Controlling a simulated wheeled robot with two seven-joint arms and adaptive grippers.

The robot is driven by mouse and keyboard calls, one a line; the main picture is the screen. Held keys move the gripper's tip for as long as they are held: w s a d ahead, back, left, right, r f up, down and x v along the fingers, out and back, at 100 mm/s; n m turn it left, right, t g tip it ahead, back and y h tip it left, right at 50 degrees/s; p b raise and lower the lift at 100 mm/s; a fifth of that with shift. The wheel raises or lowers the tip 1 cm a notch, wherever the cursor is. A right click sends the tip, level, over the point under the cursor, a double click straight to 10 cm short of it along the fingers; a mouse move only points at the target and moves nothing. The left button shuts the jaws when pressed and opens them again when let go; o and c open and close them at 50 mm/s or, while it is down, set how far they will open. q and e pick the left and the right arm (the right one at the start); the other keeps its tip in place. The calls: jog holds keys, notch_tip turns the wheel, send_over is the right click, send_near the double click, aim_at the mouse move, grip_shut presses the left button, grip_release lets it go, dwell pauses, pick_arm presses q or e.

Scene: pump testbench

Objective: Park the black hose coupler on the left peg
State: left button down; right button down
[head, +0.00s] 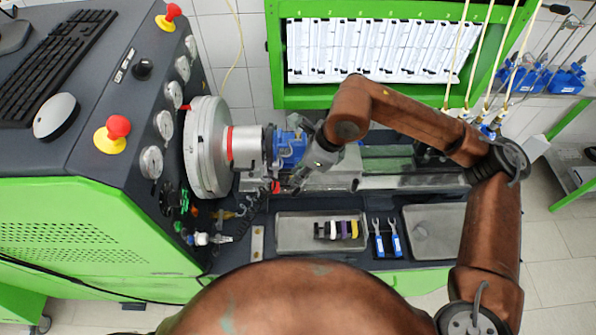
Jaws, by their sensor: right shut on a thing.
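My right gripper (289,182) reaches down from the right over the bench, just below the blue pump (291,148). It is shut on a small dark piece at the upper end of a coiled black hose (254,206), which appears to be the black hose coupler. The fingers hide most of that piece. A small red part (276,187) shows right beside the fingertips. Brass and white fittings (203,239) sit at the lower front of the machine, left of the gripper. I cannot make out which of these is the left peg. My left gripper is not in view.
A large grey disc (207,147) and the gauge panel stand to the left. A metal tray (300,233) with several dark, purple and yellow pieces lies in front. Two blue-handled wrenches (386,240) and another tray (433,230) lie to its right.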

jog(key=shift+f+b, duration=0.1)
jog(key=shift+b, duration=0.25)
jog(key=shift+s+a+b, duration=0.25)
jog(key=shift+a+b, duration=0.15)
jog(key=shift+b, duration=0.3)
jog(key=s+a+b, duration=0.2)
jog(key=s+a, duration=0.2)
jog(key=a, duration=0.3)
jog(key=s+a+b, duration=0.2)
jog(key=s+a, duration=0.2)
jog(key=a, duration=0.3)
jog(key=shift+a, duration=0.25)
